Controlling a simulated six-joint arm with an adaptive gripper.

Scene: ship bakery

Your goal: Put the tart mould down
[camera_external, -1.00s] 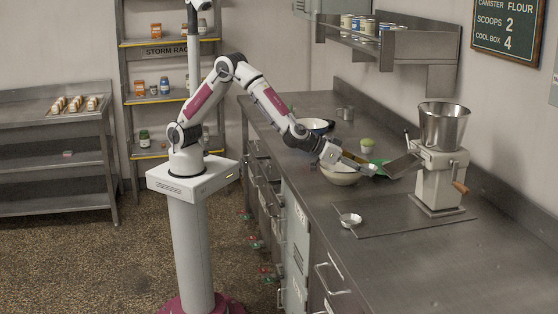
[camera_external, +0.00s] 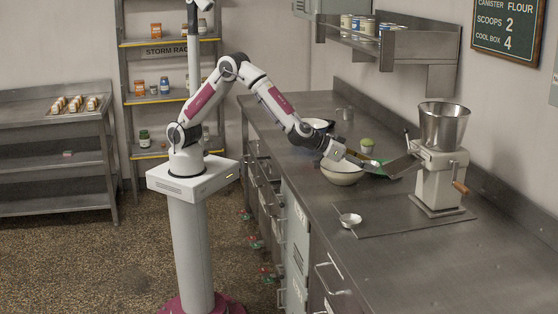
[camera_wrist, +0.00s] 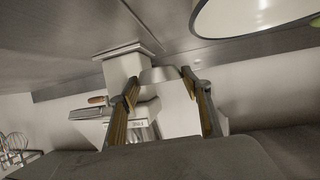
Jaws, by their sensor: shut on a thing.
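My gripper (camera_external: 352,157) is above the counter, just over and beyond the cream bowl (camera_external: 342,174). In the wrist view my gripper (camera_wrist: 160,87) has its two yellow-padded fingers apart, with a small grey metal piece (camera_wrist: 160,75) between the tips. It appears to be the tart mould, held clear of the counter. It is too small to make out in the outside view. The bowl's rim (camera_wrist: 212,35) shows at the top right of the wrist view. A small round metal dish (camera_external: 350,219) sits at the near left edge of the dark mat (camera_external: 400,222).
A mill with a metal hopper (camera_external: 444,126) stands right of my gripper. A green-topped cup (camera_external: 367,144) and a green item (camera_external: 377,170) lie close behind the fingers. Another bowl (camera_external: 318,125) is farther back. The counter's near right (camera_external: 450,275) is clear.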

